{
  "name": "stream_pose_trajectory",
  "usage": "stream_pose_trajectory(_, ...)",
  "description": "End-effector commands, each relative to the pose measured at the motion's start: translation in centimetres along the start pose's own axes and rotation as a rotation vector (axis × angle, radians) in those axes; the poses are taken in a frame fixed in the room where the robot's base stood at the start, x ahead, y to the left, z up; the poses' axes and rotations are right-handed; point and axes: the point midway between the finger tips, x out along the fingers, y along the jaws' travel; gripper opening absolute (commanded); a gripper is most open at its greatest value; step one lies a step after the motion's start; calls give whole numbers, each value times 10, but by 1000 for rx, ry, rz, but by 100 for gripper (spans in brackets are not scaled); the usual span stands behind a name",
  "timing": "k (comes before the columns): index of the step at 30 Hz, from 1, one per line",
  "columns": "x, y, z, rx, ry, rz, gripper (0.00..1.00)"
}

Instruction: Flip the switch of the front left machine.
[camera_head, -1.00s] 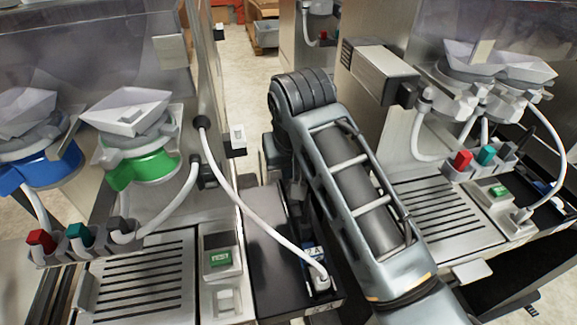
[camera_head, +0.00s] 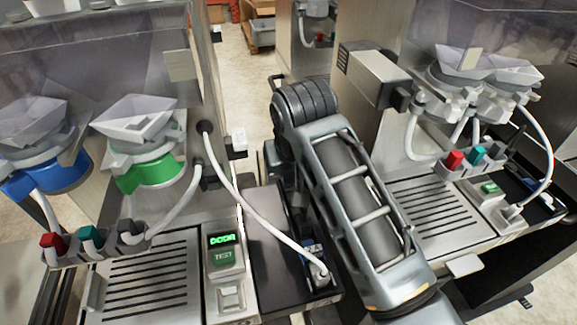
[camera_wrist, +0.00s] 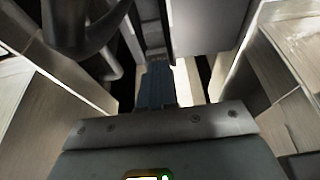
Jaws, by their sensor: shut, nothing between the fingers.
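The front left machine (camera_head: 225,185) fills the left of the head view, with a blue and a green dispenser. Its small display (camera_head: 222,240) is lit with green letters that seem to read "DOOR". A small white switch-like part (camera_head: 238,142) sits on its right side wall; its position is too small to tell. My arm stands in the gap to the right of this machine and hides my gripper in the head view. In the wrist view my gripper (camera_wrist: 157,75) is shut and empty, its fingers pointing into a narrow gap between panels. The switch is not clearly seen there.
A second machine (camera_head: 430,190) stands close on the right, with a grey box (camera_head: 377,72) jutting toward my arm. A white hose (camera_head: 248,210) hangs from the left machine to a dark side unit (camera_head: 272,255). Open floor shows behind, between the machines.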

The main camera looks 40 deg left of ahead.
Motion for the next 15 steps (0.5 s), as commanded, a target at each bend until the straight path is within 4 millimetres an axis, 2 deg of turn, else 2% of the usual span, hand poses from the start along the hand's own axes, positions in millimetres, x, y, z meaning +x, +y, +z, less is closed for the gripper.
stream_pose_trajectory(9, -2, 0, 0, 0, 1, 0, 0)
stream_pose_trajectory(15, -27, 0, 0, 1, 5, 0, 0)
